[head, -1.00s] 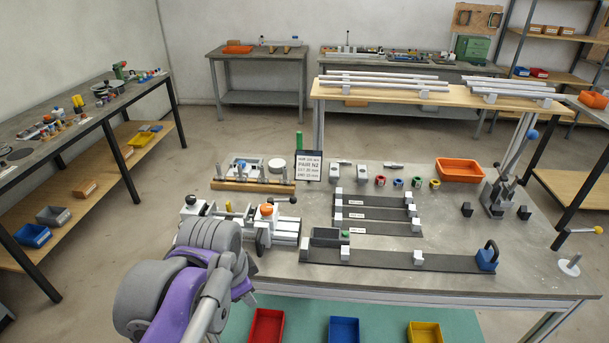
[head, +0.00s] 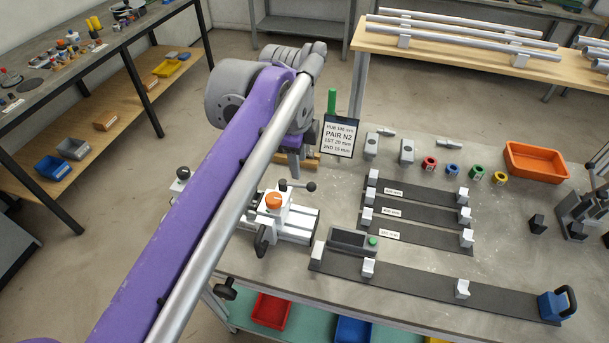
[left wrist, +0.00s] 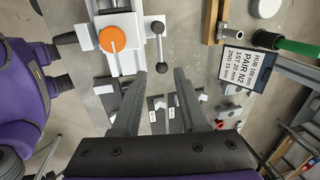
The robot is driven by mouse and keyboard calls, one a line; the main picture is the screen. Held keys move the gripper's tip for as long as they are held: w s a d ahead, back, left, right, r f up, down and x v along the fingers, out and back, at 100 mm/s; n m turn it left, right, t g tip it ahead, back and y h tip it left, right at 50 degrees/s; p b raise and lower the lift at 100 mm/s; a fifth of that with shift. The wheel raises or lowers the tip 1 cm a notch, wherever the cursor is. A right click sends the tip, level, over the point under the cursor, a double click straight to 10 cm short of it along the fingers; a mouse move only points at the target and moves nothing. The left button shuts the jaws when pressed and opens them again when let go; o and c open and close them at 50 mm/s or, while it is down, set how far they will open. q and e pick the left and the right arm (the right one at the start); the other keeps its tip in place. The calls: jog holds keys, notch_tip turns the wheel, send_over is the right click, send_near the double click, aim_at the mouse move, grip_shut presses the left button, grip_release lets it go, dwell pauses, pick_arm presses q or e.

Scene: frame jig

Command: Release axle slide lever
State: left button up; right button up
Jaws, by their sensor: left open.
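The slide jig (head: 298,222) stands at the left part of the bench, with an orange knob (head: 273,201) on its white block. A short lever with a black ball end (head: 310,187) sits on top behind the knob. In the left wrist view the lever's ball (left wrist: 162,67) lies just ahead of the fingertips, beside the orange knob (left wrist: 112,39). My left gripper (left wrist: 159,75) is open and empty, its two fingers apart. My right gripper is not in view.
A sign reading "PAIR N2" (head: 338,138) and a green post (head: 332,101) stand close behind the jig. Dark fixture strips with white blocks (head: 410,282) lie to the right. An orange bin (head: 536,161) and several coloured rings stand further back.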

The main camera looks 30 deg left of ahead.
aim_at(301, 186)
pick_arm(q)
jog(key=f, duration=0.3)
jog(key=w+f, duration=0.1)
jog(key=f, duration=0.1)
jog(key=f+b, duration=0.1)
jog(key=f, duration=0.2)
jog(key=shift+w+a+f, duration=0.25)
jog(key=shift+w+f, duration=0.05)
jog(key=shift+w, duration=0.05)
grip_shut()
dwell(0.9)
